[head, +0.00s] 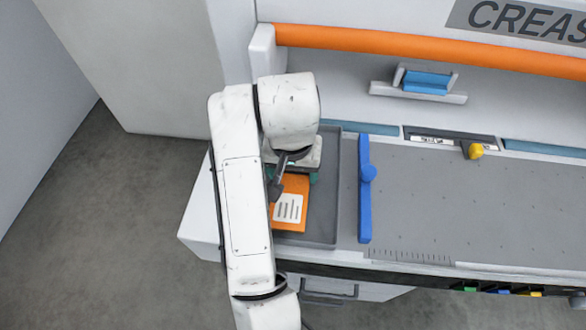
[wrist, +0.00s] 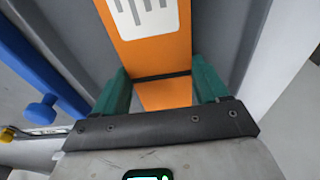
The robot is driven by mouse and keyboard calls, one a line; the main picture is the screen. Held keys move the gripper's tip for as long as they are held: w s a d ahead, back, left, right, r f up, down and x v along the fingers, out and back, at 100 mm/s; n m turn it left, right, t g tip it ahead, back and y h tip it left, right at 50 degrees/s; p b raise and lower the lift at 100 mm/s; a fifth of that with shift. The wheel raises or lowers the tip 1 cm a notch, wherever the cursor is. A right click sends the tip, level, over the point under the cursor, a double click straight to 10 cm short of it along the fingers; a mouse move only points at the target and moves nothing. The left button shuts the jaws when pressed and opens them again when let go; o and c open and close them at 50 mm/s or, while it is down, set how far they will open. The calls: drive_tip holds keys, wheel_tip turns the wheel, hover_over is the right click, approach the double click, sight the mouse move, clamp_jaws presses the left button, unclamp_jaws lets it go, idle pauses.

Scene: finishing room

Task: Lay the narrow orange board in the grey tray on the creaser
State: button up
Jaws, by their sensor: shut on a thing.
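The narrow orange board (head: 288,190), with a white label bearing grey bars, is at the grey tray (head: 325,235) on the creaser's left end. My gripper (head: 293,174) is over the tray, shut on the board near one end. In the wrist view the teal fingers of my gripper (wrist: 161,80) stand at both long edges of the orange board (wrist: 160,55). The grey tray (wrist: 62,45) shows on both sides of the board. I cannot tell whether the board touches the tray floor. My arm hides the tray's left part in the head view.
A blue bar with a round knob (head: 366,190) stands just right of the tray. Beyond it lies the broad grey creaser bed (head: 450,205), mostly clear, with a yellow knob (head: 475,151) at its back. An orange rail (head: 420,46) runs above.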

sight(292, 184)
drive_tip(key=shift+f, duration=0.1)
drive_tip(key=o, duration=1.1)
drive_tip(key=shift+o, duration=0.2)
wheel_tip(292, 184, up, 12)
drive_tip(key=s+p, duration=0.1)
drive_tip(key=p, duration=0.3)
drive_tip(key=shift+s+p, duration=0.3)
drive_tip(key=shift+s, duration=0.1)
